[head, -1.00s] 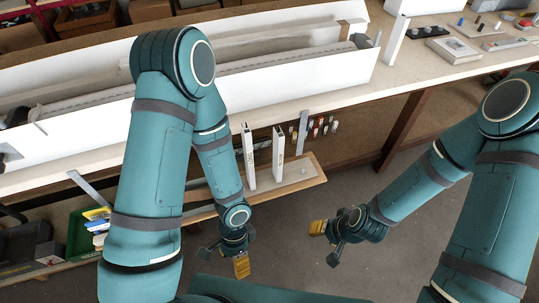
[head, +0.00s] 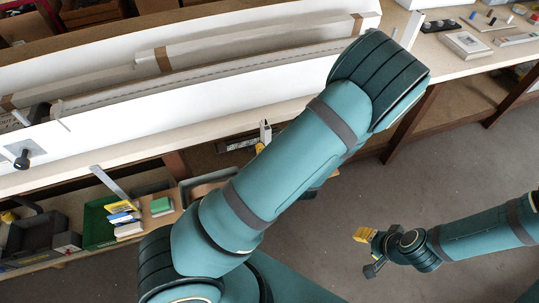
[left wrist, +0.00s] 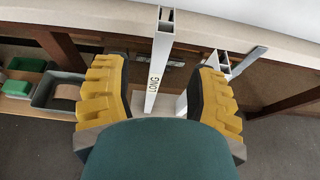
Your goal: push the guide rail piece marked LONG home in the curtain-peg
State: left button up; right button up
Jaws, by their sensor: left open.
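In the left wrist view a white, hollow, upright guide rail piece (left wrist: 162,50) marked LONG stands between the two yellow fingers of my left gripper (left wrist: 161,80). The gripper is open, with a gap visible on both sides of the piece. A second white rail piece (left wrist: 222,62) stands to the right, partly behind the right finger. In the head view my left arm hides most of this; only a white rail top (head: 265,129) and a bit of yellow finger show. My right gripper (head: 365,238) hangs over the floor, away from the rails. I cannot make out the curtain-peg.
A bench carries a long white box (head: 200,92) with profiles inside. A grey bracket (head: 110,183) sticks out from the bench front. Below are a green bin (head: 98,228) and a dark bin (head: 35,237).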

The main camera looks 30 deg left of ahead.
aim_at(264, 131)
pick_arm(q)
jog(key=shift+f+x, duration=0.15)
jog(key=shift+x, duration=2.6)
jog(key=shift+f+x, duration=0.1)
jog(key=shift+x, duration=2.6)
jog(key=shift+d, duration=0.15)
grip_shut()
